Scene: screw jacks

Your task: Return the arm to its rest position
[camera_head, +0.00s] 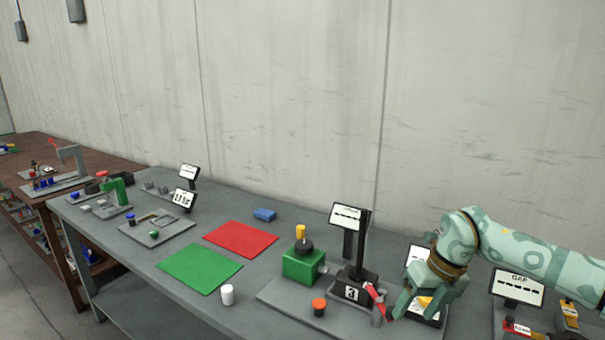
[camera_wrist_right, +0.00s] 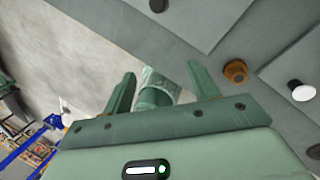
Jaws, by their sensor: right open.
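My right arm comes in from the right in the head view. Its gripper (camera_head: 413,306) points down over the bench, close to the red lever (camera_head: 376,299) of a dark stand marked 3 (camera_head: 354,286); I cannot tell whether they touch. In the right wrist view the two fingers of the gripper (camera_wrist_right: 160,80) are spread apart. A green rounded part shows between them, with nothing visibly gripped. My left gripper is in neither view.
The grey bench (camera_head: 205,300) holds a green block jack (camera_head: 303,264), an orange knob (camera_head: 319,306), a white cylinder (camera_head: 227,294), a red mat (camera_head: 240,238) and a green mat (camera_head: 199,268). Display signs (camera_head: 518,287) stand near my right arm. A concrete wall is behind.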

